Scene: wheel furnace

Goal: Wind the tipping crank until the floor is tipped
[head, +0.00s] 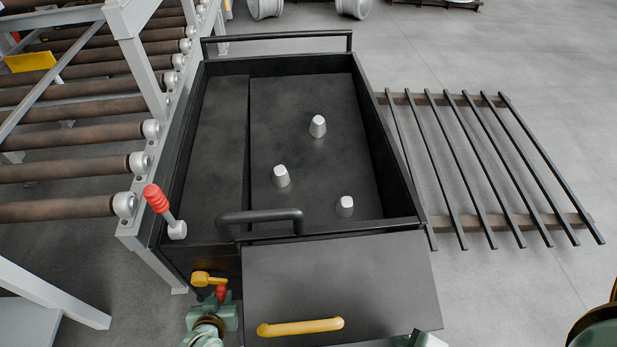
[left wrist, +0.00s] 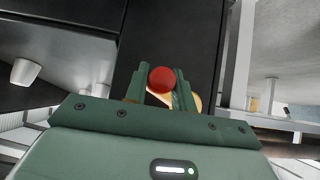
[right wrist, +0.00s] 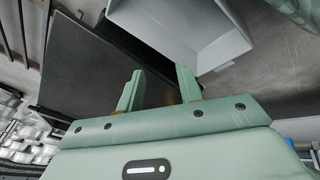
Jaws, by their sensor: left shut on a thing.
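The tipping crank (head: 207,279) has a yellow arm and a red knob, low on the front left of a black box. My left gripper (head: 221,296) is shut on the crank's red knob (left wrist: 161,79). In the left wrist view the knob sits between the two fingers, with part of the yellow arm behind it. The box's dark floor (head: 225,130) bears three pale pegs; it looks roughly flat, and I cannot tell its exact tilt. My right gripper (right wrist: 158,88) is open and empty in the right wrist view, near a dark panel.
A red-gripped lever (head: 157,198) stands at the box's front left corner. A dark front plate with a yellow handle (head: 300,327) lies before the box. A roller conveyor (head: 75,165) runs along the left. A barred rack (head: 485,160) lies on the right.

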